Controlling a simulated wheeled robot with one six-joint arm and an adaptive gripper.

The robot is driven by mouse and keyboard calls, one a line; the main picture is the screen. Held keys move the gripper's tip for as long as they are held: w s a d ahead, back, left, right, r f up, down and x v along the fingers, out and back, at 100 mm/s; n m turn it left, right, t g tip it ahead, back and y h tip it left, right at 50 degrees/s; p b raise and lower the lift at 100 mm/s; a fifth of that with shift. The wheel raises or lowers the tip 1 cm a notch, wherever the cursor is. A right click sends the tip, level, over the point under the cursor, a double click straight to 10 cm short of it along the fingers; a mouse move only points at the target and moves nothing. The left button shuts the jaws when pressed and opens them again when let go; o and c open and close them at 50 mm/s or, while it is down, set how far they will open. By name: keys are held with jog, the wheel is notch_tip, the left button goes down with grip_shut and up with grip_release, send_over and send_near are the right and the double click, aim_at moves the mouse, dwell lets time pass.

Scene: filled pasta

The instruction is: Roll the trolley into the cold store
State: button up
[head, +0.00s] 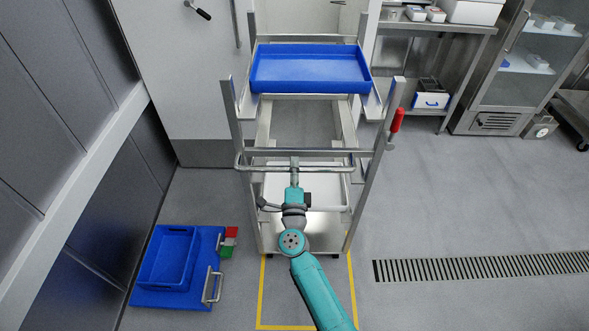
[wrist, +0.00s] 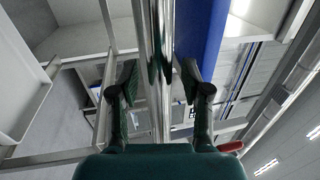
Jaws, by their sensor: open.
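The trolley (head: 237,125) is a steel frame standing upright ahead of me, with a blue tray (head: 310,68) on top and a red-handled part (head: 396,121) on its right post. Its push bar (head: 252,166) crosses the near side. My gripper (head: 295,168) is at the middle of this bar. In the wrist view my gripper (wrist: 160,88) is open, with one finger on each side of the bar (wrist: 153,45); I cannot tell whether either touches it. A white door (head: 185,75) with a black handle stands behind the trolley, left. The cold store's interior is not clearly visible.
Yellow floor lines (head: 261,290) run around the trolley's near end. A blue crate (head: 165,258) on a blue base with a metal handle lies at left, near the dark wall panels. A floor drain (head: 480,266), steel shelving (head: 440,65) and a glass-front cabinet (head: 510,85) are at right.

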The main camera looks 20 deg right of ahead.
grip_shut()
